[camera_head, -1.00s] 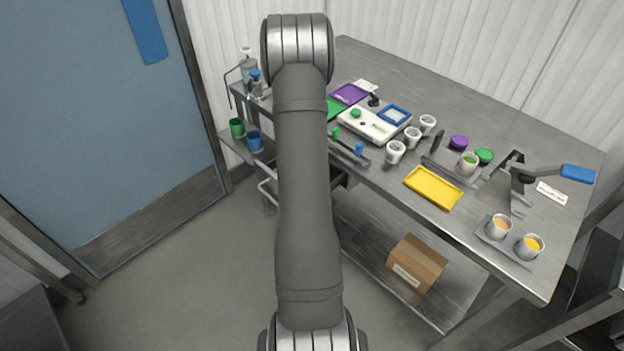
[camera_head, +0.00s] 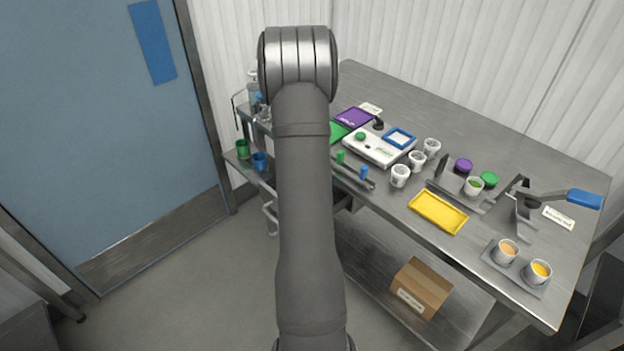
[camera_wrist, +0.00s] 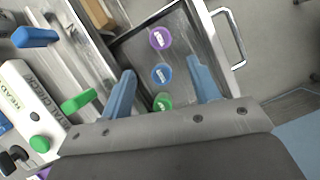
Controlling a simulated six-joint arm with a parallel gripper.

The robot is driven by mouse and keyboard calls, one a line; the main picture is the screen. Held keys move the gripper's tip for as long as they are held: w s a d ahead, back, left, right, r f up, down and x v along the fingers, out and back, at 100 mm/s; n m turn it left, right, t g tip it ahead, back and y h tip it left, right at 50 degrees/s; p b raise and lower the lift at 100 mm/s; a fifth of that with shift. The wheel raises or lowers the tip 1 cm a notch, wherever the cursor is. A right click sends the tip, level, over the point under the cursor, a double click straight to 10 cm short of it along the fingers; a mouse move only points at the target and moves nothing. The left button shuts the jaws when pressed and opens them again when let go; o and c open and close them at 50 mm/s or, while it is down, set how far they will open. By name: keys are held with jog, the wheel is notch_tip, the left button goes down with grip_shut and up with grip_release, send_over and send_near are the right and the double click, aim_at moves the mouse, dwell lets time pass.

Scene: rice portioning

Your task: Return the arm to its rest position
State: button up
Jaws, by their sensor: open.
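My gripper (camera_wrist: 160,90) shows in the wrist view with its two blue fingers spread apart and nothing between them. It hangs above an open drawer or tray (camera_wrist: 125,48) that holds a purple disc (camera_wrist: 160,38), a blue disc (camera_wrist: 161,74) and a green disc (camera_wrist: 163,102), each with a white label. In the head view my arm stands upright in the middle of the picture, and my gripper is hidden there.
The steel table (camera_head: 480,125) bears a white scale (camera_head: 378,150), a yellow tray (camera_head: 438,212), several white cups and a press with a blue handle (camera_head: 584,199). A shelf cart at left holds green (camera_head: 242,148) and blue cups (camera_head: 260,161). A cardboard box (camera_head: 421,288) sits below.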

jog(key=shift+r, duration=0.2)
jog(key=x, duration=1.2)
jog(key=shift+s+f, duration=0.1)
jog(key=shift+f, duration=0.1)
notch_tip(320, 180, up, 3)
jog(key=shift+f, duration=0.2)
jog(key=shift+r, duration=0.75)
